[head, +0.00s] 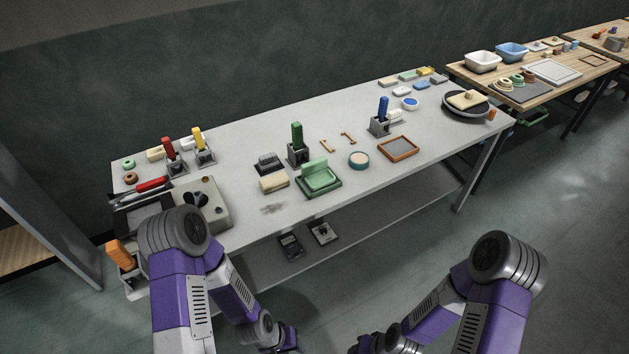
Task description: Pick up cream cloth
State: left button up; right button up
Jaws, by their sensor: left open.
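A cream folded piece (274,183), which looks like the cream cloth, lies on the grey table (240,135) near its front edge, left of the green press-like block (319,177). It is small, so I cannot be sure it is cloth. A second cream piece (467,99) lies on a dark round dish at the table's right end. My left gripper (287,340) is low at the bottom edge, in front of the table, open and away from both pieces. My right gripper (363,346) is barely visible at the bottom edge; its jaws cannot be made out.
A dark brush (269,161) sits just behind the near cream piece. A holder with a green handle (297,136) and a round teal-sided tub (358,160) stand nearby. A wooden frame (398,148) lies to the right. A lower shelf (350,232) runs under the table.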

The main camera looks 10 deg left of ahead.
aim_at(276, 182)
jog(key=z, duration=1.5)
jog(key=i, duration=1.2)
jog(key=u, duration=1.75)
